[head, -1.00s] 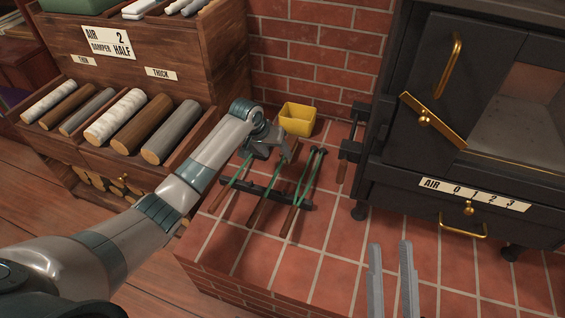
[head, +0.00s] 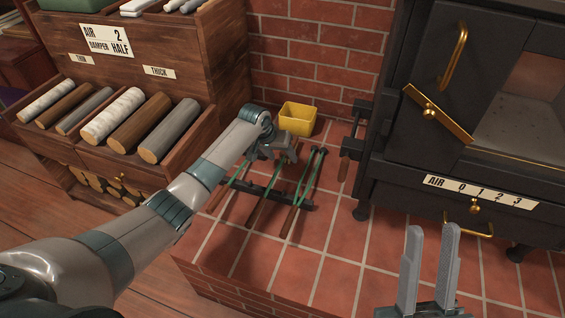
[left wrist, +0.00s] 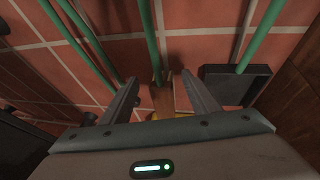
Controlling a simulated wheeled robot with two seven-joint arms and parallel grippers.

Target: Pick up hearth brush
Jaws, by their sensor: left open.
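Several hearth tools with green shafts and wooden handles lie side by side across a black rack on the tiled hearth. The middle one, with a brown block at its far end (left wrist: 163,98), looks like the hearth brush; its handle (head: 258,214) points to the front. My left gripper (head: 284,152) is open over the far ends of the tools. In the left wrist view its fingers (left wrist: 158,82) stand on either side of the brown block, with gaps; I cannot tell the height between them. My right gripper (head: 432,230) is open and empty over the front right of the hearth.
A dark shovel pan (left wrist: 236,84) lies right of the brush in the left wrist view. A yellow bucket (head: 298,120) stands just behind my left gripper. The black stove (head: 430,150) is to the right, the log shelf (head: 215,60) to the left. Front tiles are clear.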

